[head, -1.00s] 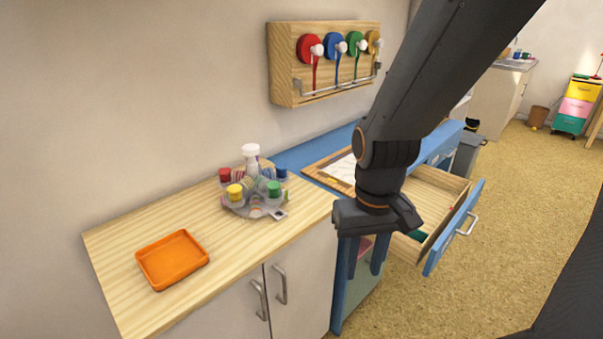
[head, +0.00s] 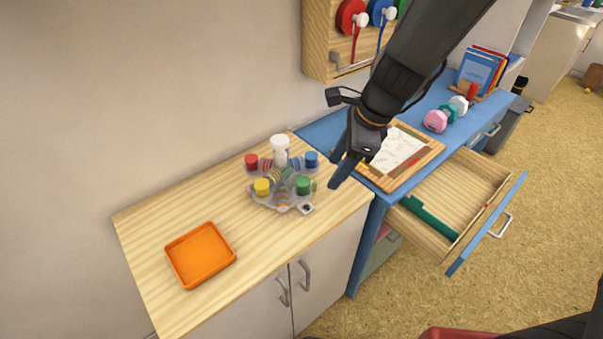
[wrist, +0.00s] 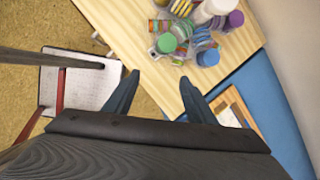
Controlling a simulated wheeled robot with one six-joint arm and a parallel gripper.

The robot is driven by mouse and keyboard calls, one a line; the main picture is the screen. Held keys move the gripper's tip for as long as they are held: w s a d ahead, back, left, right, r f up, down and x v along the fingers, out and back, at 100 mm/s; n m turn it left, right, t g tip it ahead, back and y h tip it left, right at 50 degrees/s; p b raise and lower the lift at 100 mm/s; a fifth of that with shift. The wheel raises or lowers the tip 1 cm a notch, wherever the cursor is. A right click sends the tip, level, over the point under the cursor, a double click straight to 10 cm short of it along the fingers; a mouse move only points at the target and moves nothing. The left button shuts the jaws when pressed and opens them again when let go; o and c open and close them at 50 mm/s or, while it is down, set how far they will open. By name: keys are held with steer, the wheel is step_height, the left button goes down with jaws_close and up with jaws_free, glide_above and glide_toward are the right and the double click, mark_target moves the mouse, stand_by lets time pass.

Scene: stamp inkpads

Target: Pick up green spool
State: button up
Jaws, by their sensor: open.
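A green-topped round piece (head: 303,186) stands at the front right of a grey round tray (head: 264,201) on the wooden counter; I take it for the green spool. It also shows as a green disc in the wrist view (wrist: 167,42). Red (head: 251,161), yellow (head: 262,187) and blue (head: 312,159) topped pieces stand around the same tray. My gripper (head: 341,170) is open and empty, above the counter's right end and right of the tray. In the wrist view the green disc lies ahead of the open fingertips (wrist: 160,80), apart from them.
A white bottle (head: 280,150) and striped discs crowd the tray. An orange tray (head: 201,255) sits on the left counter. A blue desk (head: 430,104) with a framed board (head: 407,160) and an open drawer (head: 463,197) is at right. The counter between the two trays is clear.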

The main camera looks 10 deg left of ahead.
mark_target(305, 182)
steer(key=a+f+m, duration=0.1)
steer(key=a, duration=0.1)
steer(key=a+f+m, duration=0.1)
steer(key=a+f, duration=0.1)
steer(key=a+f+m, duration=0.1)
steer(key=a+f, duration=0.1)
steer(key=shift+w+a+f+m+y+p, duration=0.15)
steer(key=shift+w+a+m+y+p, duration=0.1)
steer(key=shift+w+m+y+p, duration=0.1)
steer(key=shift+w+a+f, duration=0.1)
steer(key=shift+a+f, duration=0.1)
steer(key=shift+f, duration=0.2)
steer(key=c, duration=1.1)
